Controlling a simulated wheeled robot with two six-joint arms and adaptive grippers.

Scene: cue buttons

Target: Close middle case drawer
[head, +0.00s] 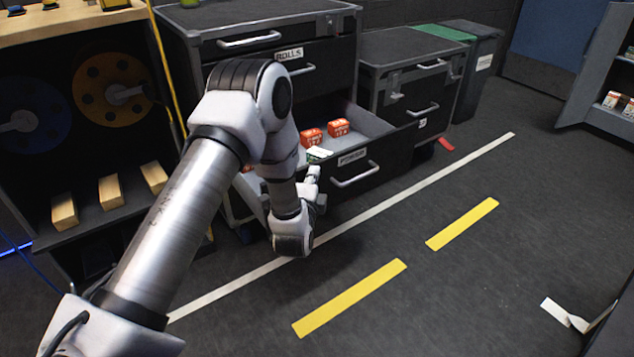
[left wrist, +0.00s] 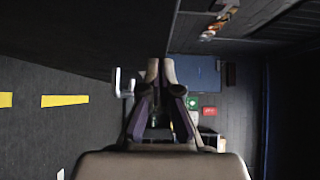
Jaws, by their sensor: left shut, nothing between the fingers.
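The dark tool case (head: 200,32) stands at the back centre, with several drawers. One labelled drawer (head: 372,158) is pulled out, its silver handle (head: 355,179) on the front. Red boxes (head: 338,127) lie inside it. My left gripper (head: 314,175) is shut and empty, close to the left part of this drawer's front; contact cannot be told. My arm hides part of the case and drawer. In the left wrist view the shut fingers (left wrist: 160,66) show beside a dark panel (left wrist: 90,30) and a silver handle (left wrist: 118,82). My right gripper is not in view.
A lower grey cabinet (head: 410,47) and a bin (head: 483,62) stand right of the case. A shelf with wooden blocks (head: 110,191) and spools (head: 112,88) is at the left. The floor (head: 450,290), with yellow stripes, is mostly clear in front.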

